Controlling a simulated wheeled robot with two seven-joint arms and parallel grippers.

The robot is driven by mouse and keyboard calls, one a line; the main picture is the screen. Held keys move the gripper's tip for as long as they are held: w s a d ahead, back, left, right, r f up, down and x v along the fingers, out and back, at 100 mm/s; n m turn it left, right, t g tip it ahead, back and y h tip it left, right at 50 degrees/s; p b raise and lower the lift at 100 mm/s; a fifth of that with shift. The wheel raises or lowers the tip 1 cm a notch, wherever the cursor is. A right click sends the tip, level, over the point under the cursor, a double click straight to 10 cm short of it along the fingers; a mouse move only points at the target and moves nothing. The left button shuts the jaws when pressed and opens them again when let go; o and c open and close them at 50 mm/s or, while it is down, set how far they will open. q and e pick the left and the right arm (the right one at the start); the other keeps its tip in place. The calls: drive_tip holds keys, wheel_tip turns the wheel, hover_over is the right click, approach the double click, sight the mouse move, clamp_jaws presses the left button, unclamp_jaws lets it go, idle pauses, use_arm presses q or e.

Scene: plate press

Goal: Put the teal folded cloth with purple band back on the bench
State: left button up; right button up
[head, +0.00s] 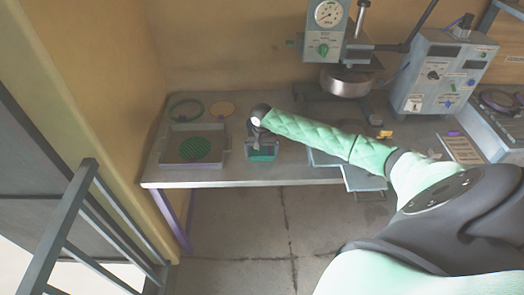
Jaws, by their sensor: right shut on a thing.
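The teal folded cloth (263,155) shows as a small teal patch at the end of my right arm, over the bench (235,177) near its front edge. My right gripper (260,142) is shut on it from above and hides much of it. I cannot make out the purple band. I cannot tell whether the cloth touches the bench top or hangs just above it. My left gripper is not in view.
A grey tray (166,151) with a green mesh disc (195,150) lies left of the cloth, with two rings behind it. The press (346,82) stands behind my right arm, and a control box (438,75) stands right. Bare bench shows around the gripper.

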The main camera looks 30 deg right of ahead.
sight(262, 151)
drive_tip(key=o, duration=0.6)
drive_tip(key=shift+f, duration=0.1)
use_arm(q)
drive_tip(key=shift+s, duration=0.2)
use_arm(e)
drive_tip(key=shift+r, duration=0.55)
wheel_tip(262, 151, up, 4)
drive_tip(key=shift+r+b, duration=0.25)
drive_tip(key=shift+b, duration=0.85)
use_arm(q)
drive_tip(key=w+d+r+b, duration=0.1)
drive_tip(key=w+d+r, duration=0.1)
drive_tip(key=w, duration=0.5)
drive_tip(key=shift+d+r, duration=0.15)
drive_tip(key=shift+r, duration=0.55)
use_arm(e)
drive_tip(key=shift+r, duration=3.3)
